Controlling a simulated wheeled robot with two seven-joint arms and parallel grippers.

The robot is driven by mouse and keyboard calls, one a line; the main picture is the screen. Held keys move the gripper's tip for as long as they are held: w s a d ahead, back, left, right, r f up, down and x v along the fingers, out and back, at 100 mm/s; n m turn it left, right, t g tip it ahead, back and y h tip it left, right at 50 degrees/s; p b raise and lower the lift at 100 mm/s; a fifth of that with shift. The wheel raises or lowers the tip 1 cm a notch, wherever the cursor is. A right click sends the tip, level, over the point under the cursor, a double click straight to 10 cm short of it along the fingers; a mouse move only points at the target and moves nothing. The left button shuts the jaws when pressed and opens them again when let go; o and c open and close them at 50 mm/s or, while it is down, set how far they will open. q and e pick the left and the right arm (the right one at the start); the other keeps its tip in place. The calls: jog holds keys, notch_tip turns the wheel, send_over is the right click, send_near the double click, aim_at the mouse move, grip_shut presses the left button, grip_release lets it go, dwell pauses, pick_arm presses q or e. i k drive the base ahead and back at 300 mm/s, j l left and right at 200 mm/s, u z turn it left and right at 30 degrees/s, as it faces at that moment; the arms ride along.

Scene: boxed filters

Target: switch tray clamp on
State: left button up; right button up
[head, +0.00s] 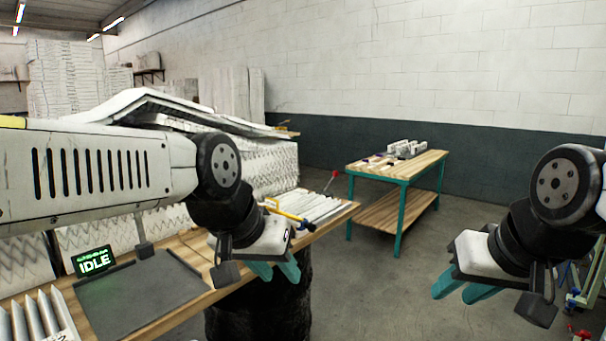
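A dark grey tray or mat (140,296) lies on the wooden bench at lower left, beside a small sign (94,261) with green letters reading IDLE. A grey upright post (142,235) with a dark foot stands at its back edge; I cannot tell whether it is the clamp. A lever with a red knob (334,175) shows at the bench's far right end. My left gripper (276,272) has its teal fingers apart and empty, in front of the bench edge. My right gripper (456,293) is also open and empty, over the floor at right.
Pleated white filters (318,206) and a yellow bar (288,213) lie on the bench's right part. A stack of filters (265,167) stands behind. A teal-legged table (425,162) with small boxes stands farther back. The floor between is clear.

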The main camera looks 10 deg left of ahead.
aim_at(335, 173)
jog(key=u, duration=0.2)
jog(key=i+l, duration=0.5)
jog(key=i, duration=0.25)
jog(key=i+l+u, duration=0.1)
jog(key=i+l, duration=0.35)
jog(key=i, duration=0.25)
jog(key=i+l, duration=0.55)
jog(key=i, duration=0.15)
